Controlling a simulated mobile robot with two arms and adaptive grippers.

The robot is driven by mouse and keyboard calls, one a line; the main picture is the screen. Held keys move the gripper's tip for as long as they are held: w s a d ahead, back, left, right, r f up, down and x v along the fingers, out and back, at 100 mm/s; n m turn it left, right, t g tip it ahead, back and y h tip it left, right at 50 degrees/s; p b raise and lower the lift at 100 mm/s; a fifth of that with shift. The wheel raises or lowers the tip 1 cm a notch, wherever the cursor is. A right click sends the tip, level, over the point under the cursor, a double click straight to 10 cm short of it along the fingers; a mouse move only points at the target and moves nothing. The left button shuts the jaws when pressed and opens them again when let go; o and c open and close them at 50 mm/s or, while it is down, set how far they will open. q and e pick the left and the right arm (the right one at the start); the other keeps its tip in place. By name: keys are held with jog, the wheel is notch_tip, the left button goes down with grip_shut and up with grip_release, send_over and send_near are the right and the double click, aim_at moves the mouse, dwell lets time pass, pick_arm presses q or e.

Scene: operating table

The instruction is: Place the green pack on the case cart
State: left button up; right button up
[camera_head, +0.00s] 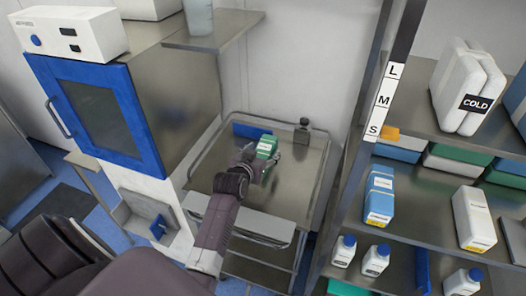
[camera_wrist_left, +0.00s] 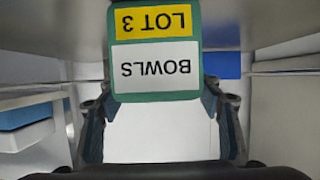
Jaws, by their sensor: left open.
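The green pack (camera_head: 267,144) stands on the steel top of the cart (camera_head: 295,190), toward its back. In the left wrist view the pack (camera_wrist_left: 155,97) carries a yellow "LOT 3" label and a white "BOWLS" label, both upside down. My left gripper (camera_head: 262,160) reaches over the cart from the front, right at the pack. In the left wrist view its fingers are spread, one on each side of the pack's lower edge. Whether they touch it I cannot tell. My right gripper is not in view.
A blue item (camera_head: 250,131) lies behind the pack and a dark small container (camera_head: 303,131) stands at the back right corner. A blue-doored cabinet (camera_head: 180,105) borders the left. Shelves with a white "COLD" box (camera_head: 455,90) and bottles border the right. The cart's right side is clear.

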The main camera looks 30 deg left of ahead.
pick_arm(q)
jog(key=shift+r, duration=0.15)
jog(key=v, duration=1.2)
jog(key=shift+b, duration=0.45)
